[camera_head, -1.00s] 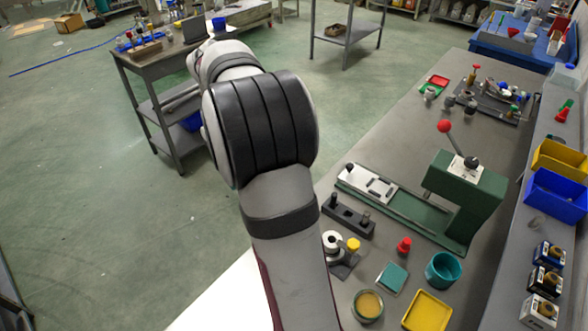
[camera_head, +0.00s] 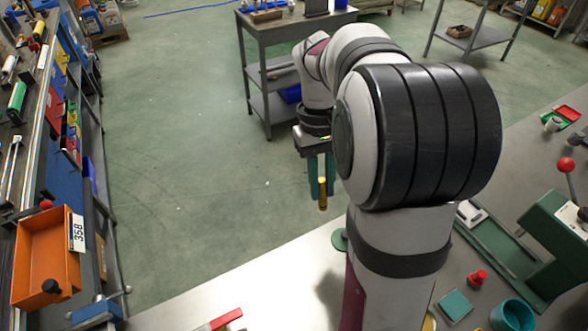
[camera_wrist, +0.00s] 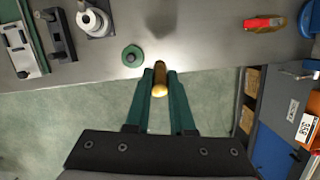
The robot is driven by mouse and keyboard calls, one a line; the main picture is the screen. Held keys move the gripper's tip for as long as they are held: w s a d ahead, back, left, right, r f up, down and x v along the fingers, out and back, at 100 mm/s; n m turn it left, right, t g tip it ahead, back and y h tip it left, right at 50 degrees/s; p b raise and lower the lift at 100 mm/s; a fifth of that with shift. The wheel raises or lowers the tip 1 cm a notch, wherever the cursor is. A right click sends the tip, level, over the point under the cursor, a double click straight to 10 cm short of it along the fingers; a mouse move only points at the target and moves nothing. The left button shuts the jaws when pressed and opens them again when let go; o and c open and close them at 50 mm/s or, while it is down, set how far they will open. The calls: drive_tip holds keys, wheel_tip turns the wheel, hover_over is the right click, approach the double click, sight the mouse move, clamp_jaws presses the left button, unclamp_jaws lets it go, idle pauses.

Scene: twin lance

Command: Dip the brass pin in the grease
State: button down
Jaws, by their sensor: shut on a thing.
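The brass pin (camera_head: 323,194) is held upright between the green fingers of my gripper (camera_head: 322,178), its lower end pointing down. In the wrist view the pin (camera_wrist: 159,84) sits between the fingertips (camera_wrist: 160,72), over the bench's edge with floor below part of it. The grease dish (camera_head: 430,321) shows only as a yellowish sliver at the bottom of the head view, beside my arm; the arm hides most of it. The dish does not show in the wrist view. My gripper is well apart from it.
A green disc (camera_wrist: 132,56) lies on the bench near the pin. A red-handled tool (camera_wrist: 265,22) lies to the right. An orange bin (camera_head: 46,255) is at far left. A teal pad (camera_head: 455,304), teal cup (camera_head: 512,316) and red knob (camera_head: 478,277) stand right of my arm.

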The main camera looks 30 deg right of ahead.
drive_tip(key=s+d+f+m+y, duration=0.1)
drive_tip(key=s+d+f, duration=0.2)
drive_tip(key=s, duration=0.5)
drive_tip(key=s+d+f+m, duration=0.2)
drive_tip(key=s+d+f, duration=0.2)
drive_tip(key=s, duration=0.5)
drive_tip(key=s+d+f+m+y, duration=0.1)
drive_tip(key=s+d+f, duration=0.2)
drive_tip(key=s, duration=0.5)
drive_tip(key=shift+g, duration=0.4)
drive_tip(key=shift+d+f, duration=0.2)
drive_tip(key=shift+f, duration=2.85)
drive_tip(key=shift+f, duration=0.65)
wheel_tip(320, 180, up, 7)
